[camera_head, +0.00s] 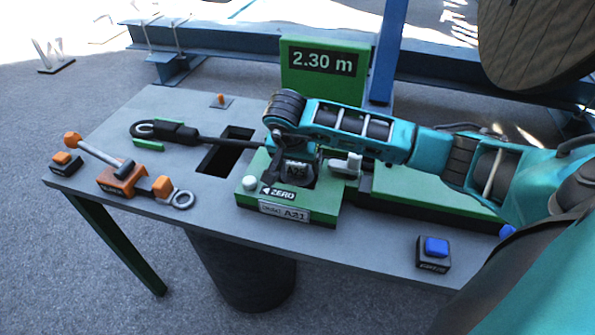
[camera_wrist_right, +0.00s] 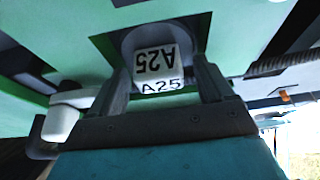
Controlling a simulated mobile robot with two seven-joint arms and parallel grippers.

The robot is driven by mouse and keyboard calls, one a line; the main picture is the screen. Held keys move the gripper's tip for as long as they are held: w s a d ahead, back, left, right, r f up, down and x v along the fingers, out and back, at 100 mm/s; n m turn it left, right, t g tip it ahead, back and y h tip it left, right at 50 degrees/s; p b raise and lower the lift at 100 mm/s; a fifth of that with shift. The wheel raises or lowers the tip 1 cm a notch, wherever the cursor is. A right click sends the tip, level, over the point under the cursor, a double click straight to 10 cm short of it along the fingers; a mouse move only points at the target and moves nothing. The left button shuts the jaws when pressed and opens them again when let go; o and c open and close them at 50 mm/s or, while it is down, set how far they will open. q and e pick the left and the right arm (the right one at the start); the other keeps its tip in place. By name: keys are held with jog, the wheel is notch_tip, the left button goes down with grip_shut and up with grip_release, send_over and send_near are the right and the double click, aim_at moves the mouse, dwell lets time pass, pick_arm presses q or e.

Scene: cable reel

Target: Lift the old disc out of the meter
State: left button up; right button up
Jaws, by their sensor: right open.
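The green meter (camera_head: 310,206) sits on the grey bench, with a ZERO mark and a plate reading A21 on its front. The old disc (camera_wrist_right: 155,47), a grey-white piece marked A25, sits in it in the right wrist view. My right gripper (camera_head: 292,172) points down over the meter from above. In the right wrist view the right gripper (camera_wrist_right: 165,78) is open, with one finger on each side of the disc; I cannot tell whether they touch it. The arm and gripper hide most of the disc in the head view. My left gripper is not in view.
A green display (camera_head: 322,77) reading 2.30 m stands behind the meter. A dark cable (camera_head: 225,141) crosses a rectangular bench opening (camera_head: 219,160). An orange-handled lever tool (camera_head: 122,181) lies left. A blue button box (camera_head: 433,253) sits front right. A white knob (camera_wrist_right: 60,122) is near the gripper.

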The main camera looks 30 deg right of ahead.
jog(key=shift+c, duration=0.3)
jog(key=c, duration=1.2)
jog(key=shift+r, duration=0.1)
